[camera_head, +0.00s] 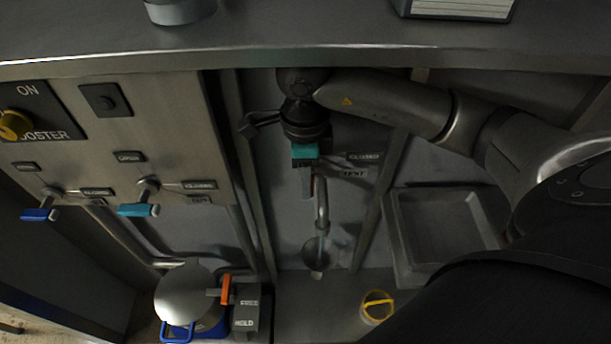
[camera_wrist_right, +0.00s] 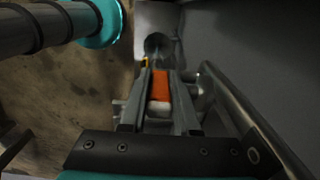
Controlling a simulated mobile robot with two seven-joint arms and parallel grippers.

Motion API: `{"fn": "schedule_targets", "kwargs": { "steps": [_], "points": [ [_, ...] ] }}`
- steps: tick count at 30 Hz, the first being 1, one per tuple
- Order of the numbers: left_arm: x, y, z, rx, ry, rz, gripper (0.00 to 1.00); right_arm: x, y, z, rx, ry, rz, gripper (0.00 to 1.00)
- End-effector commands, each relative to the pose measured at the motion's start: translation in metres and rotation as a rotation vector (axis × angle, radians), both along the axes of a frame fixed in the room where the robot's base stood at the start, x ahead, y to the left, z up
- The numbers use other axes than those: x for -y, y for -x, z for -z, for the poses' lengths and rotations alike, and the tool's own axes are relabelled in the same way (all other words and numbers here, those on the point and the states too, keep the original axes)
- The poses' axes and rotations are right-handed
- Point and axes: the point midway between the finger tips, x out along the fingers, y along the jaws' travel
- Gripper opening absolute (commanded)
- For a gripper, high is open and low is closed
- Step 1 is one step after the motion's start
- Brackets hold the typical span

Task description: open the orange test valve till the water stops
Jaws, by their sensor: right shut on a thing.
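The orange test valve handle (camera_wrist_right: 160,84) shows in the right wrist view between the two fingers of my right gripper (camera_wrist_right: 161,98), which is shut on it. A bent metal spout (camera_head: 321,207) comes down below the fingers. A thin pale streak of water (camera_head: 321,240) seems to run from it into a round funnel (camera_head: 316,255). My left gripper is not in view.
A blue-handled valve (camera_head: 40,214) and a teal-handled valve (camera_head: 138,210) are on the panel at left. Another orange handle (camera_head: 226,289) is beside a round metal lid (camera_head: 185,291). An empty grey tray (camera_head: 398,235) and a yellow-rimmed cup (camera_head: 377,308) are at right.

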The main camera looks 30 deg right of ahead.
Motion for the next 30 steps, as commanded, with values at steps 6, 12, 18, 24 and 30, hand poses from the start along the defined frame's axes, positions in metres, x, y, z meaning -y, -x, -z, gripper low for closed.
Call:
{"fn": "schedule_targets", "kwargs": {
  "steps": [6, 12, 18, 24, 30],
  "points": [
    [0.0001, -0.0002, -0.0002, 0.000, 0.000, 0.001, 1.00, 0.0006, -0.0001, 0.0007, -0.005, 0.011, 0.001, 0.00],
    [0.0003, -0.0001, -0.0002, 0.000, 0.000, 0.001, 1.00, 0.0006, 0.0000, 0.0009, -0.005, 0.011, 0.001, 0.00],
    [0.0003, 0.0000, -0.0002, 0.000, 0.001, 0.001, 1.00, 0.0004, 0.0001, 0.0008, -0.006, 0.009, 0.001, 0.49],
    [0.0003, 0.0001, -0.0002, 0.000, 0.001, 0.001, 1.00, 0.0001, 0.0002, 0.0006, -0.005, 0.008, 0.000, 0.60],
    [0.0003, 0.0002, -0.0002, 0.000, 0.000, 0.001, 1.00, 0.0000, 0.0002, 0.0004, -0.006, 0.007, 0.000, 0.60]
  ]
}}
